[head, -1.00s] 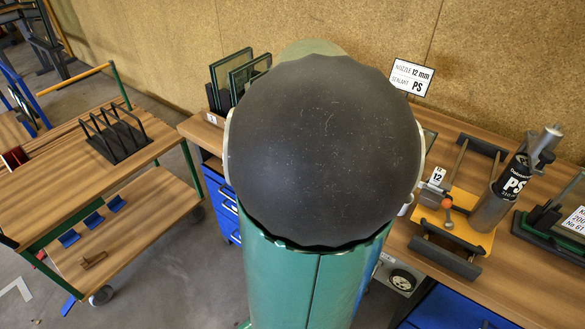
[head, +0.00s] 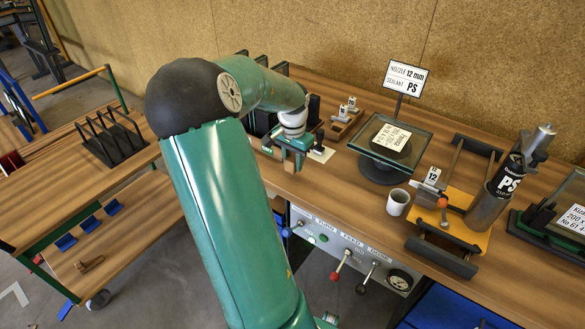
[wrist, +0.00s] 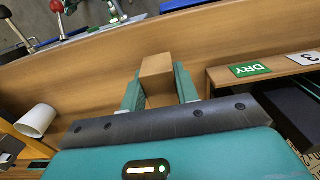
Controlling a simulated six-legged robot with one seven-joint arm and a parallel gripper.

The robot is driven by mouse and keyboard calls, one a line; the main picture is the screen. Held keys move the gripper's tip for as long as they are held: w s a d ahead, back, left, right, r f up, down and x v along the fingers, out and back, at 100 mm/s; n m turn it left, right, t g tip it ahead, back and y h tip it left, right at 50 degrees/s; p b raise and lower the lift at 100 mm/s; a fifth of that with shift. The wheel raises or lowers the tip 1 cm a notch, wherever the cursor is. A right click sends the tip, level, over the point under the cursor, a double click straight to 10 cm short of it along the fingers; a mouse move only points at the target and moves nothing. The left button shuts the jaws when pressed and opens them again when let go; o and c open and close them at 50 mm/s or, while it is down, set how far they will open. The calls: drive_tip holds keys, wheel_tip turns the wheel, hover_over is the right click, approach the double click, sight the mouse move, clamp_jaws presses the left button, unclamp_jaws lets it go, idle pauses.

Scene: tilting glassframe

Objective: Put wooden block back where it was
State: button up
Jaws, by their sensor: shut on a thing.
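The wooden block (wrist: 157,72) is a plain light-brown piece between the two green fingers of my gripper (wrist: 158,86) in the wrist view. My gripper is shut on it. In the head view my gripper (head: 293,158) is over the near left part of the wooden bench (head: 330,190), close to its front edge. I cannot tell whether the block touches the bench.
A white cup (head: 398,202) stands near a dark glass pane on a round stand (head: 380,169). Control levers (head: 341,264) project below the bench edge. A green DRY label (wrist: 249,69) shows in the wrist view.

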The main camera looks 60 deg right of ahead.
sight(292, 168)
drive_tip(key=shift+w+d+f, duration=0.15)
drive_tip(key=shift+d+f, duration=0.2)
drive_tip(key=shift+f, duration=0.1)
drive_tip(key=shift+w+f, duration=0.1)
drive_tip(key=shift+f, duration=1.5)
drive_tip(key=shift+d+f, duration=0.1)
drive_tip(key=shift+f, duration=0.05)
drive_tip(key=o, duration=0.9)
wheel_tip(292, 168, up, 12)
drive_tip(key=shift+r, duration=0.15)
